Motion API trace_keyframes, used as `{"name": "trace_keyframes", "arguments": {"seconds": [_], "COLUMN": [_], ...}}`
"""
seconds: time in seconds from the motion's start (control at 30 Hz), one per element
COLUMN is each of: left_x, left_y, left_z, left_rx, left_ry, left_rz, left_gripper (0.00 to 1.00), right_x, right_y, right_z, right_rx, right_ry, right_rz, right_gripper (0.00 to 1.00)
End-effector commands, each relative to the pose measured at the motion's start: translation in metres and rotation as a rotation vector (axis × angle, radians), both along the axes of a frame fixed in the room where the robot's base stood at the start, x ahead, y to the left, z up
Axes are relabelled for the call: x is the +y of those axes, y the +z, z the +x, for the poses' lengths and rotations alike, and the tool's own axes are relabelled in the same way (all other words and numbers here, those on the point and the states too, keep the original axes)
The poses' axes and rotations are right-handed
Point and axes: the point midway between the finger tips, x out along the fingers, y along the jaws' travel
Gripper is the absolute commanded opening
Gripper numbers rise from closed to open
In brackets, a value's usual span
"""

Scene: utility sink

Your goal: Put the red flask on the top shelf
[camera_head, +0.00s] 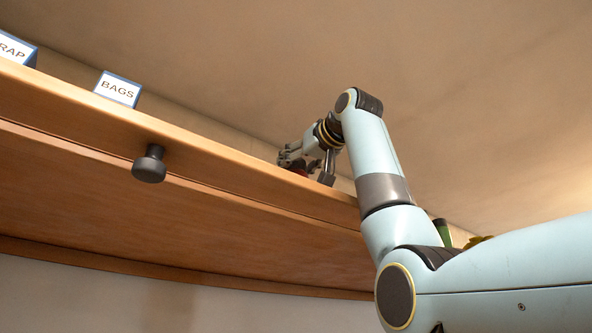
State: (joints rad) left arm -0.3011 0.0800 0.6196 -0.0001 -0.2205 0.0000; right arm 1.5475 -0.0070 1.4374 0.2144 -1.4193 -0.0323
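My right gripper (307,165) is above the front edge of the wooden top shelf (215,154), towards its right end. A small dark red piece, probably part of the red flask (299,166), shows among its fingers. The rest of that red thing is hidden behind the fingers and the shelf edge. The fingers stand somewhat apart, but I cannot tell whether they grip it or whether it rests on the shelf. My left gripper is out of view.
Signs reading BAGS (118,89) and RAP (16,49) stand on the shelf at the left. A dark round knob (150,164) sticks out of the wooden front. A green object (443,232) shows partly behind my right arm.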

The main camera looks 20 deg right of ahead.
Motion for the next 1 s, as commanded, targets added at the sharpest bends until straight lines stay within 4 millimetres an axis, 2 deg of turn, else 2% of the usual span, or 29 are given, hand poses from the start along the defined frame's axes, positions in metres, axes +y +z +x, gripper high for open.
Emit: {"name": "trace_keyframes", "arguments": {"seconds": [0.03, 0.1, 0.13, 0.47, 0.57, 0.8, 1.0], "left_x": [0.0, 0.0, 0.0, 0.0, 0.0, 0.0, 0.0], "left_y": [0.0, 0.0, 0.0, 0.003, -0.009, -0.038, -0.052], "left_z": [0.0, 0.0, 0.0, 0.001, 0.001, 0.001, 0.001], "left_rx": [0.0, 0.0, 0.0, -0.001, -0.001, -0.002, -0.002], "left_ry": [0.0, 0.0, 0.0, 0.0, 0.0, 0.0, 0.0], "left_rz": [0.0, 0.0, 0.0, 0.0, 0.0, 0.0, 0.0], "left_gripper": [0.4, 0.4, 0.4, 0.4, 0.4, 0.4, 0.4], "right_x": [0.0, 0.0, 0.0, -0.001, -0.004, -0.016, -0.024], "right_y": [0.0, 0.0, 0.0, 0.005, 0.002, 0.0, 0.002], "right_z": [0.0, 0.0, 0.0, -0.001, -0.016, -0.069, -0.104], "right_rx": [0.0, 0.0, 0.0, -0.002, -0.004, -0.005, -0.004], "right_ry": [0.0, 0.0, 0.0, 0.0, -0.001, -0.002, -0.001], "right_rz": [0.0, 0.0, 0.0, 0.0, 0.0, 0.0, 0.001], "right_gripper": [0.59, 0.68, 0.69, 0.69, 0.69, 0.69, 0.69]}}
